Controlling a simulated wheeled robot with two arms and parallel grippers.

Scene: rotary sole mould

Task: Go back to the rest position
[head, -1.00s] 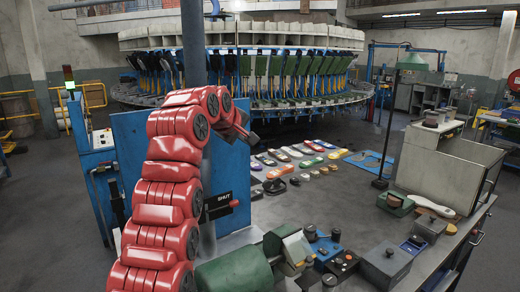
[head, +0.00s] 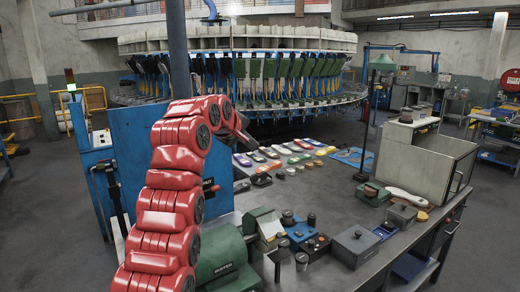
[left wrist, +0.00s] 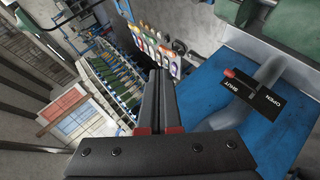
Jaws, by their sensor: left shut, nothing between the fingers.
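My left arm (head: 175,165) is raised at the left of the head view, bent over at the top. My left gripper (head: 245,137) points to the right, in front of the rotary machine and above the bench. In the left wrist view my left gripper (left wrist: 158,85) has its two dark fingers together, with nothing between them. My right gripper is in neither view.
A blue panel (head: 130,150) stands close behind my left arm. Its black open/shut plate (left wrist: 262,98) with a red-tipped lever is near the gripper. The grey bench (head: 310,205) holds several soles and boxes. The rotary machine (head: 235,42) stands behind.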

